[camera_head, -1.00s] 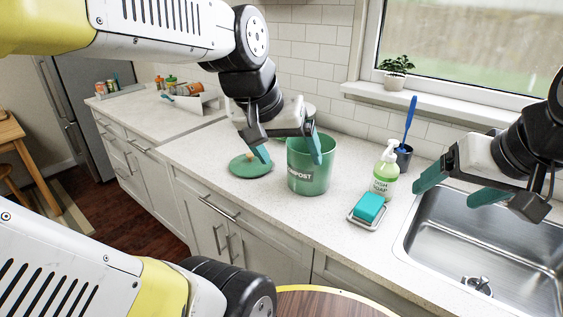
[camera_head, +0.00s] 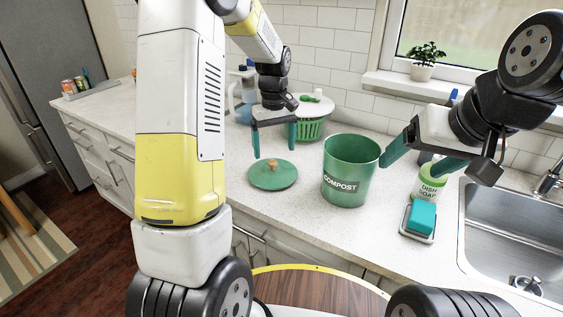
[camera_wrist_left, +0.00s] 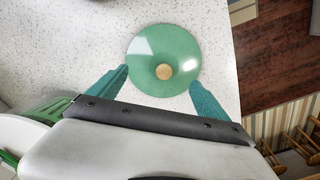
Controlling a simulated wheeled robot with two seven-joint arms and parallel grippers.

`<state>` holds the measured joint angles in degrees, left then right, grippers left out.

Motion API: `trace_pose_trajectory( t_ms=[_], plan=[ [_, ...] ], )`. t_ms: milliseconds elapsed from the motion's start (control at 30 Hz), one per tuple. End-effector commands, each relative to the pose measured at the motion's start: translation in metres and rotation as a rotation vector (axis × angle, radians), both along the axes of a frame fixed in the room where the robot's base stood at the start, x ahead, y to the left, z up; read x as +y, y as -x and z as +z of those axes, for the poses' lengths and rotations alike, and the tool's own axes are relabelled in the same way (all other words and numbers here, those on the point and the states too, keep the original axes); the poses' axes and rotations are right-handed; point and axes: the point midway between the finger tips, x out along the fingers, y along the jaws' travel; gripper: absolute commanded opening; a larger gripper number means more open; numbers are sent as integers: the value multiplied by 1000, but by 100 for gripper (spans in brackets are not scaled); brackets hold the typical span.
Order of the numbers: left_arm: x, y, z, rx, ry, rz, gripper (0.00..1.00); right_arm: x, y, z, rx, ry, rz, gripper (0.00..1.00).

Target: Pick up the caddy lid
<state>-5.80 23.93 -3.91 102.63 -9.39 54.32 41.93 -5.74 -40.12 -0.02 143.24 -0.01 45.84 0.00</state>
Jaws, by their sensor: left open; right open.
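The caddy lid (camera_head: 273,176) is a round green disc with a wooden knob, lying flat on the counter. The green compost caddy (camera_head: 349,172) stands open just right of it. My left gripper (camera_head: 275,150) is open and empty above the lid, fingers pointing down. In the left wrist view the lid (camera_wrist_left: 164,60) lies ahead, with its knob centred between the spread fingers of my left gripper (camera_wrist_left: 162,88). The fingers look apart from the lid. My right gripper (camera_head: 420,160) is open and empty, in front of the soap bottle and near the caddy's right rim.
A green basket with a white top (camera_head: 312,120) stands behind the lid. A soap bottle (camera_head: 431,184) and a teal sponge on a dish (camera_head: 421,217) sit right of the caddy, before the sink (camera_head: 510,235). The counter left of the lid is clear.

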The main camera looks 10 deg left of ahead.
Motion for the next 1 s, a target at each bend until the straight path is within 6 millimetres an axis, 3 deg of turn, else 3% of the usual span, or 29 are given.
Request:
trace_pose_trajectory(
  t_ms=[400,700,1000],
  plan=[
    [6,6,-55,0,0,-2,89,0,0,0,0,0,0,80],
    [6,6,-60,-2,1,-2,89,0,0,0,0,0,0,80],
    [6,6,-60,-1,1,-2,32,0,0,0,0,0,0,80]
  ],
)
